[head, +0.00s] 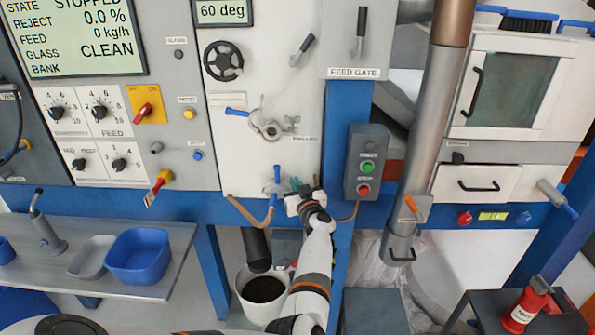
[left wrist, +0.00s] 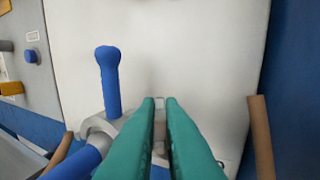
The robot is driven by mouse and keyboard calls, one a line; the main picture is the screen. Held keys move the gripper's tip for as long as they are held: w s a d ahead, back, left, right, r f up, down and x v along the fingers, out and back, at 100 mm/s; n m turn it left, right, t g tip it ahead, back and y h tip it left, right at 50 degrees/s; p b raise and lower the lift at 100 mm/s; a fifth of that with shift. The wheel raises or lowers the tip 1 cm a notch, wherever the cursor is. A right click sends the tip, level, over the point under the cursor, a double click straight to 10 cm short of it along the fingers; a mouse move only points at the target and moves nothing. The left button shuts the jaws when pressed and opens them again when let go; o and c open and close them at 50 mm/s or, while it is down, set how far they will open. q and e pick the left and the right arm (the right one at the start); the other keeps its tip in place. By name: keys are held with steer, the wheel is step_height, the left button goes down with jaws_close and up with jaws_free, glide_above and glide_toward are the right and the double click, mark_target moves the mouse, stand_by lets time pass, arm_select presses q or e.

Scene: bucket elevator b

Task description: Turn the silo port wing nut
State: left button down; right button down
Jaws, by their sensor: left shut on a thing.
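My left gripper (head: 295,186) is at a lower fitting with a blue handle (head: 277,174) on the white panel. In the left wrist view its teal fingers (left wrist: 160,102) are almost together, with a small grey part (left wrist: 160,128) between them. The fingers hide most of this part, so I cannot tell its shape. The fitting's grey collar (left wrist: 97,127) and upright blue handle (left wrist: 108,80) are just left of the fingers. Higher on the panel, a grey clamp (head: 269,129) has a winged nut (head: 292,122) at its right, apart from my gripper. My right gripper is not seen.
A blue lever (head: 237,112) sticks out left of the upper clamp. A switch box (head: 367,165) is right of the panel. A blue tray (head: 138,257) is on the left table.

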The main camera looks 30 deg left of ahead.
arm_select(q)
steer(key=m+t+h+b, duration=0.2)
steer(key=m+h+b, duration=0.1)
steer(key=h+b, duration=0.2)
steer(key=a+m+t+h+b, duration=0.1)
steer(key=m+t+h+b, duration=0.1)
steer(key=m+h+b, duration=0.2)
steer(key=s+a+m+t+h+b, duration=0.1)
steer(key=m+t+h+b, duration=0.2)
steer(key=h+b, duration=0.3)
steer(key=shift+a+r+m+b, duration=0.1)
steer(key=shift+r+m+b, duration=0.2)
steer(key=shift+m+b, duration=0.3)
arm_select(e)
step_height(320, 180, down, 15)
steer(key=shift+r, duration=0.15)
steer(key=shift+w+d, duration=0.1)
